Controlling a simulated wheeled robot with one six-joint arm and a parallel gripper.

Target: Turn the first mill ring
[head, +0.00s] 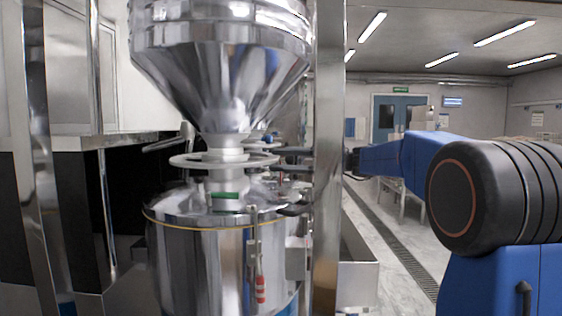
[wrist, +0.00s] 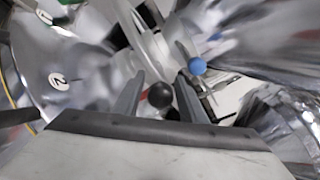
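The first mill ring (head: 225,160) is a pale, flat ring around the neck below a shiny steel hopper. In the wrist view the ring (wrist: 150,45) is a light curved band beyond my fingers. My gripper (wrist: 160,78) is open, its two fingers spread. A black ball knob (wrist: 160,95) shows between the fingers, and a blue ball (wrist: 197,65) shows just beyond the right finger. I cannot tell whether either finger touches the knob. In the head view a steel post hides part of my gripper, to the right of the ring.
The steel hopper (head: 222,60) stands above a round steel drum (head: 205,265) with a red-handled latch (head: 260,285). A vertical steel post (head: 328,150) stands between the mill and my arm. Open floor with a drain channel (head: 400,250) lies to the right.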

